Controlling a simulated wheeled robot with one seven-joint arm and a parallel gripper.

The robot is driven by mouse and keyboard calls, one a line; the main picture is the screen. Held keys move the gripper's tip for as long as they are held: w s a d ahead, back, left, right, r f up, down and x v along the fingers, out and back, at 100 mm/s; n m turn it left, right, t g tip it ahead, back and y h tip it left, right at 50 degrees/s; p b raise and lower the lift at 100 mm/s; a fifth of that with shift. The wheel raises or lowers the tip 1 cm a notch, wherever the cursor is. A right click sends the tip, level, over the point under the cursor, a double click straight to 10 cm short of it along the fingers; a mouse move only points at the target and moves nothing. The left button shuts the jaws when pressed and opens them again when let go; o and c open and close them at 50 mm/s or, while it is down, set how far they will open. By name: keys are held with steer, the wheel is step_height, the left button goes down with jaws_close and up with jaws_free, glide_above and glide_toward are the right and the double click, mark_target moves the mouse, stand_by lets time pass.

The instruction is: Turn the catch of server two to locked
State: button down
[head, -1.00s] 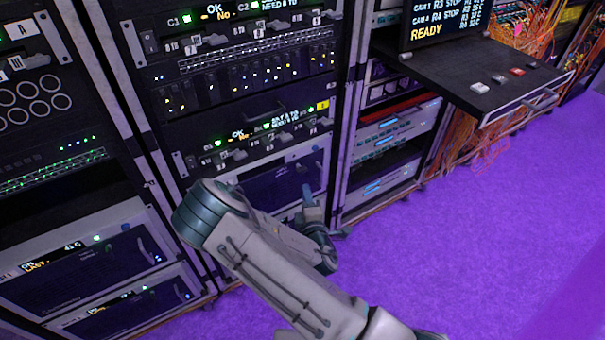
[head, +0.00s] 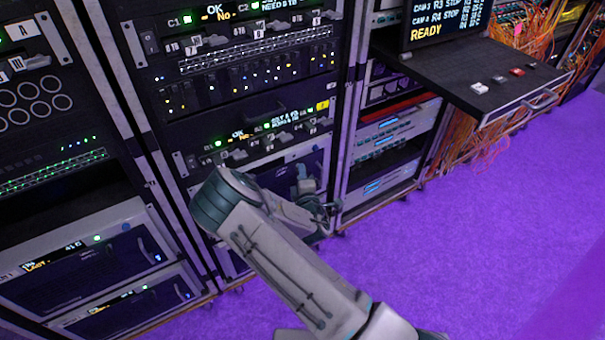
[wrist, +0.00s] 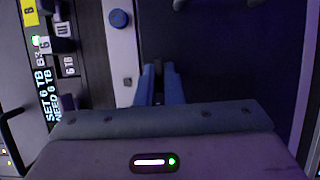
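A server with a dark blue front panel and pale frame (head: 312,158) sits low in the middle rack, partly hidden by my arm. I cannot read whether it is server two. In the wrist view its dark panel (wrist: 235,60) fills the right side. A round blue knob (wrist: 119,19) is on the pale frame, left of my fingers; I cannot tell whether it is the catch. A dark piece (wrist: 180,4) shows at the top edge. My gripper (wrist: 159,72) is slightly open, its two blue fingers pointing at the panel with a narrow dark gap between. In the head view my gripper (head: 302,178) is before this server.
Two more servers (head: 110,262) stand at lower left, with a lit display on the upper one. A panel with levers and a "SET 6 TB" display (wrist: 48,95) is beside my gripper. A shelf with buttons (head: 500,90) juts out at right. The purple floor (head: 480,240) is clear.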

stand_by(0.4)
steer(key=shift+w+d+r+m+g+y+b, duration=0.1)
steer(key=shift+m+g+y+b, duration=0.7)
steer(key=shift+m, duration=1.45)
steer(key=shift+d+r+m+g+y+b, duration=0.15)
steer(key=shift+m+g+y+b, duration=0.25)
steer(key=shift+m+g+b, duration=1.35)
steer(key=shift+w+d+m+g+y+b, duration=0.15)
steer(key=shift+m+g+y, duration=0.5)
steer(key=shift+m, duration=2.15)
steer(key=shift+s+a, duration=0.1)
steer(key=c, duration=1.6)
jaws_free()
steer(key=shift+o, duration=0.2)
